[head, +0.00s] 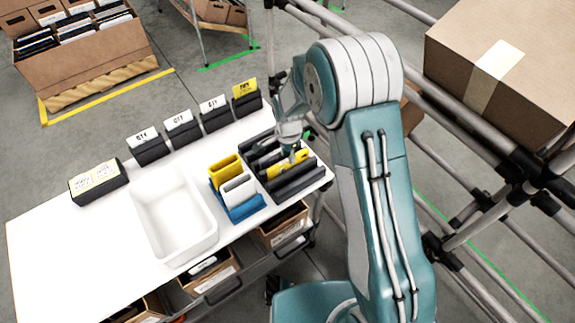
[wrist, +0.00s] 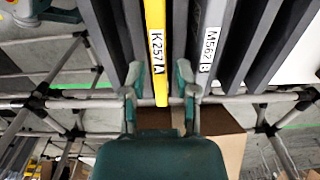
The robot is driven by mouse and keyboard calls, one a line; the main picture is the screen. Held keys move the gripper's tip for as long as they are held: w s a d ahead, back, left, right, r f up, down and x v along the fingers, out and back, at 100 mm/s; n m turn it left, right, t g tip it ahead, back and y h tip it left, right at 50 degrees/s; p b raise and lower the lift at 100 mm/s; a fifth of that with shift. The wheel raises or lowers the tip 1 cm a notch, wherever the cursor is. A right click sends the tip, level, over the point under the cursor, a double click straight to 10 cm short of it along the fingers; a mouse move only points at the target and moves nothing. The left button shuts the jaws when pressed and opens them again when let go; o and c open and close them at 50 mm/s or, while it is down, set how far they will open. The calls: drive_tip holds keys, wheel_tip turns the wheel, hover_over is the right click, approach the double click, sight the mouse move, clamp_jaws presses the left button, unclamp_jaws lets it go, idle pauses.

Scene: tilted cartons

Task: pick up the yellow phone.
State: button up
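A yellow phone (head: 288,163) stands on edge in a dark slotted rack (head: 297,183) at the right end of the white table. In the wrist view the yellow phone (wrist: 156,40) carries the label K257A. My gripper (wrist: 158,82) is open, with one finger on each side of the yellow phone's near end and gaps visible between. A grey phone (wrist: 208,40) labelled M562B stands just right of it. In the head view my gripper (head: 291,145) is over the rack; its fingertips are too small to make out.
A blue holder (head: 246,208) with a yellow and a white item stands left of the rack. A white bin (head: 174,222) and several dark card stands (head: 184,134) are on the table. A metal pipe frame (head: 470,115) with a large carton (head: 510,60) is at right.

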sight(288, 166)
drive_tip(key=shift+d+f, duration=0.1)
drive_tip(key=shift+f, duration=1.3)
clamp_jaws()
